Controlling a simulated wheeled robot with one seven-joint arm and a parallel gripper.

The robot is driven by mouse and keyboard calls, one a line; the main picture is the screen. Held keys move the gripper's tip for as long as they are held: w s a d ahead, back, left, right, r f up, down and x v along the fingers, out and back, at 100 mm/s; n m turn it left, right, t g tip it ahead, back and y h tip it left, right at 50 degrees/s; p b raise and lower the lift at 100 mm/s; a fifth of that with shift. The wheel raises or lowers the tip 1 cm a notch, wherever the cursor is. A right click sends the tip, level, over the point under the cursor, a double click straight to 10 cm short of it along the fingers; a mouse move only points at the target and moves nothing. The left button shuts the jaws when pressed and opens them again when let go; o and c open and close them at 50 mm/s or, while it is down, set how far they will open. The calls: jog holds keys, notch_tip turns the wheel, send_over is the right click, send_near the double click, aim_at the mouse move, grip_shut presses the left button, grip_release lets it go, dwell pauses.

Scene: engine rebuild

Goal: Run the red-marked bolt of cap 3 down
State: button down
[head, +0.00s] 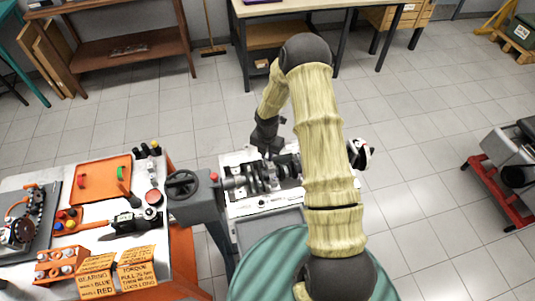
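The engine block (236,208) sits on its stand in the middle of the view, with a row of dark and metallic crankshaft parts and caps (268,176) along its top. Cap 3 and its red-marked bolt cannot be told apart at this size, and my arm covers the block's right part. My gripper (270,148) is dark and points down at the far edge of the block, above or beside the row of caps. Its fingers are too small and dark to show whether they are open or hold anything.
A handwheel (182,184) stands left of the block. The bench at left holds an orange tray (104,166), a dark power tool (133,222), an orange bolt holder (60,263) and lettered boxes (137,268). A red wheeled stand (488,190) is far right. Floor between is clear.

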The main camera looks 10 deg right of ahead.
jog(key=shift+m+b, duration=0.3)
jog(key=shift+m, duration=0.1)
jog(key=m+b, duration=0.1)
jog(key=m, duration=0.2)
jog(key=shift+w+f+b, duration=0.1)
jog(key=shift+b, duration=0.3)
jog(key=m+b, duration=0.1)
jog(key=m, duration=0.3)
jog(key=shift+a+b, duration=0.1)
jog(key=shift+b, duration=0.2)
jog(key=m+b, duration=0.2)
jog(key=m, duration=0.2)
jog(key=shift+w+m, duration=0.15)
jog(key=shift+m, duration=0.15)
jog(key=m+b, duration=0.1)
jog(key=m, duration=0.3)
jog(key=shift+w+m, duration=0.1)
jog(key=shift+m, duration=0.2)
jog(key=m+b, duration=0.2)
jog(key=m, duration=0.3)
jog(key=shift+w, duration=0.1)
jog(key=m, duration=0.2)
jog(key=m+b, duration=0.1)
jog(key=m, duration=0.2)
jog(key=shift+w+d+r, duration=0.1)
jog(key=shift+d+r, duration=0.1)
jog(key=m, duration=0.6)
jog(key=shift+d+m, duration=0.15)
jog(key=shift+m, duration=0.25)
